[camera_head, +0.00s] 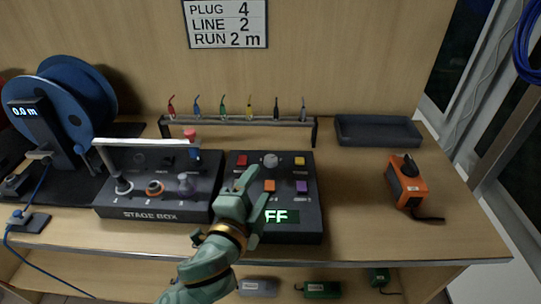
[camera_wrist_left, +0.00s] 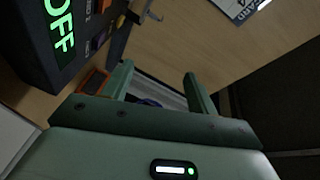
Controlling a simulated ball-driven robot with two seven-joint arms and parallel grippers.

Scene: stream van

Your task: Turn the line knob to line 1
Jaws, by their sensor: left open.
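A black control box (camera_head: 309,222) stands on the bench with a pale grey round knob (camera_head: 270,160) at its top middle. Red, yellow, orange and purple buttons sit around the knob; its label is too small to read. The box's green display (camera_head: 277,216) is partly covered by my left gripper (camera_head: 254,188) and reads "FF"; the left wrist view shows it as "OFF" (camera_wrist_left: 60,28). My left gripper is open and empty, over the front left of the box, nearer than the knob and apart from it. My right gripper is not in view.
A stage box (camera_head: 150,212) with a raised white bar stands left of the control box. Behind is a rack (camera_head: 240,122) of coloured plugs. A sign (camera_head: 226,24) reads PLUG 4, LINE 2, RUN 2 m. An orange device (camera_head: 407,183) and dark tray (camera_head: 378,131) lie right.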

